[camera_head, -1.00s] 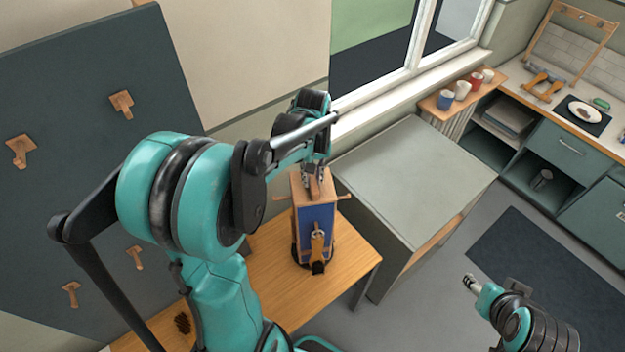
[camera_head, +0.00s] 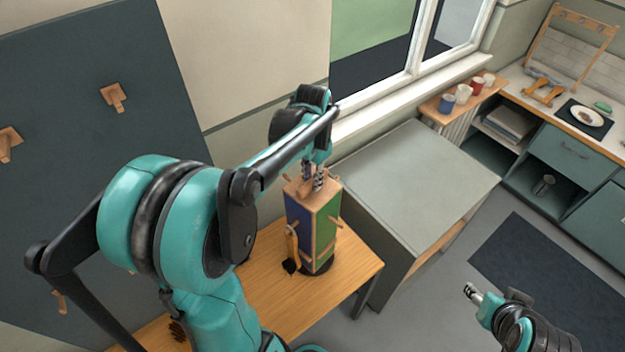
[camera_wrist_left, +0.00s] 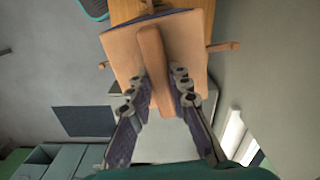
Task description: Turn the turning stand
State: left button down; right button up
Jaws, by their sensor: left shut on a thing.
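The turning stand (camera_head: 322,232) is an upright block on a dark round base, with a wooden top, pegs, and blue and green faces showing. An orange-handled tool (camera_head: 292,245) hangs on its blue face at the left. My left gripper (camera_head: 314,184) is above the stand, shut on the wooden bar handle on its top. In the left wrist view the handle (camera_wrist_left: 153,65) stands between the two fingers (camera_wrist_left: 161,88). My right gripper (camera_head: 472,290) is at the lower right, away from the stand; its fingers are too small to judge.
The stand is on a wooden table (camera_head: 345,270). A grey-topped cabinet (camera_head: 420,175) stands close to its right. A dark pegboard (camera_head: 90,130) is at the left. Cups (camera_head: 462,94) sit on a shelf below the window. Open floor lies at the lower right.

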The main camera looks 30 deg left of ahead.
pick_arm(q)
jog(key=shift+m, duration=0.9)
jog(key=c, duration=1.4)
grip_release()
jog(key=shift+r, duration=0.1)
notch_tip(320, 180, up, 12)
